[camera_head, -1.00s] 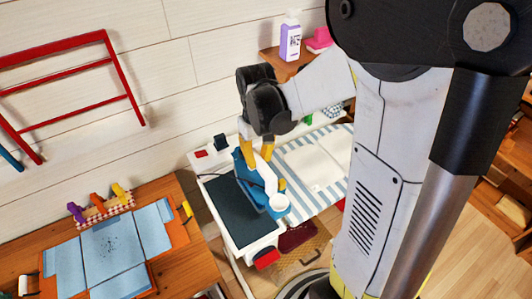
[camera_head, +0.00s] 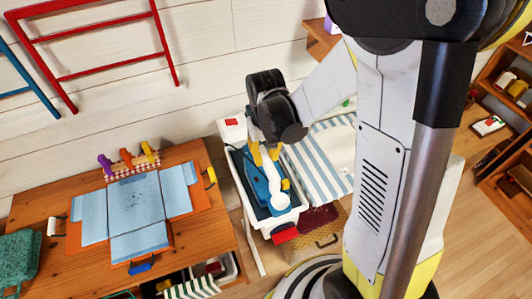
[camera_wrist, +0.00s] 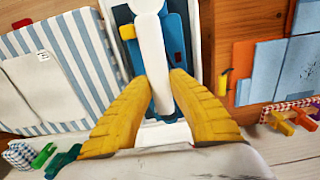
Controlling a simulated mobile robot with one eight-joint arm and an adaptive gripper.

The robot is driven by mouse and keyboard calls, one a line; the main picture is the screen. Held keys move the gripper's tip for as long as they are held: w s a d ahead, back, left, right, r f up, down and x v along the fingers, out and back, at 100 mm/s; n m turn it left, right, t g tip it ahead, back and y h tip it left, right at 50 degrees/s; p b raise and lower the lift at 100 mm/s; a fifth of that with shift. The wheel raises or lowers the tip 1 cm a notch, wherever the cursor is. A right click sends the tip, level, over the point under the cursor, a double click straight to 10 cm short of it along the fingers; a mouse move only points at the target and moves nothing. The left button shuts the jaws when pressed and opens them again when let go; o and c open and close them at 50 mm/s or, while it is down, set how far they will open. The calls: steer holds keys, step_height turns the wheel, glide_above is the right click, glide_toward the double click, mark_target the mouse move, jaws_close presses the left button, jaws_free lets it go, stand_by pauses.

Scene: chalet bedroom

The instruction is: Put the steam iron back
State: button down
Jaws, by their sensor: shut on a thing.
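The steam iron (camera_head: 262,180) is blue with a white handle. My gripper (camera_head: 264,153) is shut on its handle, with yellow fingers on either side. In the wrist view, the handle (camera_wrist: 152,45) runs between the fingers (camera_wrist: 162,84), and the blue body shows beside it. The iron is over the white iron rest (camera_head: 293,217) with the dark inner pad, at the left end of the ironing board. It lies lengthwise within the rest's outline. I cannot tell whether its sole touches the pad. The fingers hide part of the handle.
The striped ironing board (camera_head: 315,165) extends right of the rest. A wooden table (camera_head: 60,235) with an orange folding board and blue cloth (camera_head: 135,205) stands to the left. A wooden wall shelf (camera_head: 322,40) is above, and a red rack (camera_head: 100,50) hangs on the wall.

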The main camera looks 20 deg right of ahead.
steer(key=shift+s, duration=0.1)
steer(key=shift+f, duration=0.1)
steer(key=c, duration=1.3)
jaws_free()
steer(key=shift+c, duration=0.2)
step_height(320, 180, up, 13)
steer(key=p, duration=0.3)
steer(key=s+r+t, duration=0.7)
steer(key=s+r, duration=0.1)
steer(key=s, duration=0.1)
steer(key=shift+s+r, duration=0.2)
steer(key=shift+r, duration=0.1)
